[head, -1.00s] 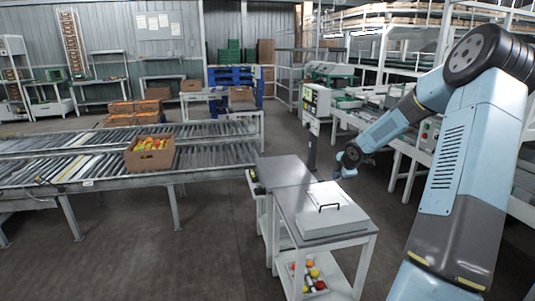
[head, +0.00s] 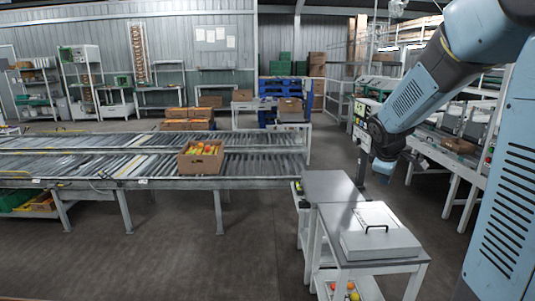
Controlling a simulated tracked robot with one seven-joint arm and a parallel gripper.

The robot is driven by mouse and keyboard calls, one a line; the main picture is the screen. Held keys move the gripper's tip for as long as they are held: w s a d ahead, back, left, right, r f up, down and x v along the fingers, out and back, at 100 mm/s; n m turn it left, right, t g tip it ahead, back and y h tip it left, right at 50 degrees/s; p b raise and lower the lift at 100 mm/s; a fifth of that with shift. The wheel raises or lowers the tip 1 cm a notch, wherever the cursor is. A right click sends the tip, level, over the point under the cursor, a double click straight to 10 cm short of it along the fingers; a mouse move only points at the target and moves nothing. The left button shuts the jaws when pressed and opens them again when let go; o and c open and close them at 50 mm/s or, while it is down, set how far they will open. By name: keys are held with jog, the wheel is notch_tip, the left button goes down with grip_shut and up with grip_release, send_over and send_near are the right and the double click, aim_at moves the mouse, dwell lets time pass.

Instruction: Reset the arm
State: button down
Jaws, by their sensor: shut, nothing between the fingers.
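My arm comes in from the right edge of the head view, its forearm slanting down and left. My gripper (head: 383,172) hangs at its end, pointing down, small and dark against the background. It is shut with nothing held. In the picture it lies just above and right of the grey worktable (head: 333,187), apparently in the air; how far it is from the table I cannot tell. A white lidded case (head: 380,242) with a black handle sits on the nearer table of the cart.
Tomatoes lie on the cart's lower shelf. A control panel (head: 363,118) stands behind my wrist, and sorting machinery lines the right. The floor (head: 180,262) at front left is clear.

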jog(key=s+a+r+m+y, duration=0.1)
jog(key=s+a+r+m, duration=0.1)
jog(key=s, duration=0.7)
jog(key=s+a+r+m+y, duration=0.1)
jog(key=s+a+r+m, duration=0.2)
jog(key=s, duration=0.6)
jog(key=s+a+r+m+y, duration=0.1)
jog(key=s+a+r+m, duration=0.1)
jog(key=s+a+m, duration=0.3)
jog(key=s+a, duration=0.1)
jog(key=s, duration=0.3)
jog(key=shift+r, duration=0.15)
